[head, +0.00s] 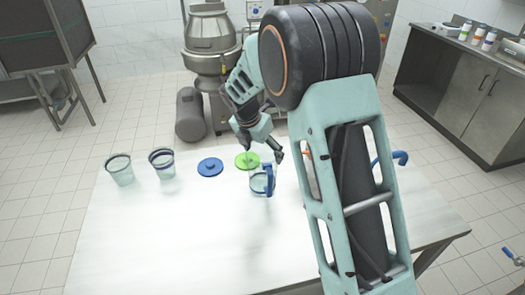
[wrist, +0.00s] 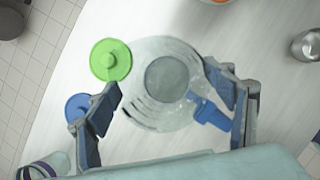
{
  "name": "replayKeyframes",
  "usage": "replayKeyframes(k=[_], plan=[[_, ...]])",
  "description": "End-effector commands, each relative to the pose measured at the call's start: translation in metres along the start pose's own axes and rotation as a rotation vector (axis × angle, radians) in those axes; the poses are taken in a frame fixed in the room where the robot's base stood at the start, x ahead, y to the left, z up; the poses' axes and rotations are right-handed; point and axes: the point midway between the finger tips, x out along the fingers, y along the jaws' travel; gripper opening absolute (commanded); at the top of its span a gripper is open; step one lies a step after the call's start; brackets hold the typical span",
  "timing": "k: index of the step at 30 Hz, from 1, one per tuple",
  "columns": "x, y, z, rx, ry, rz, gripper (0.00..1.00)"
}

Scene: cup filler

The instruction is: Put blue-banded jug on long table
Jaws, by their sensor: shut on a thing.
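A clear jug with a blue handle and blue trim (head: 259,184) is at the long white table (head: 165,240), near its middle. My gripper (head: 264,158) comes down over the jug from above. In the wrist view the jug (wrist: 150,85) is seen from above, between the fingers of my gripper (wrist: 170,102), with the blue handle (wrist: 209,113) beside the right finger. The gripper is shut on the jug. I cannot tell whether the jug's base touches the table top.
A blue lid (head: 210,167) and a green lid (head: 247,160) lie close behind the jug. Two clear cups, one dark-rimmed (head: 120,170) and one dark-banded (head: 162,163), stand at the table's left. The front left is clear. A metal cup (wrist: 307,45) shows at right in the wrist view.

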Motion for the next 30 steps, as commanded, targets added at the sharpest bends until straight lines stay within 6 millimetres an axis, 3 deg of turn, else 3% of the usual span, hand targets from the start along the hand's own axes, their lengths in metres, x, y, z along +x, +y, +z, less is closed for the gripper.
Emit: replayKeyframes(k=[8, 9, 14, 23, 26, 30], plan=[[0.002, 0.000, -0.001, 0.000, -0.001, 0.001, 0.36], [0.002, 0.000, -0.001, 0.000, -0.001, 0.001, 0.77], [0.002, 0.000, -0.001, -0.001, -0.001, 0.001, 0.93], [-0.001, 0.000, 0.000, -0.001, -0.001, 0.001, 0.93], [-0.008, 0.001, 0.001, 0.000, -0.001, 0.002, 0.93], [-0.033, 0.001, 0.001, 0.000, -0.003, 0.006, 0.93]])
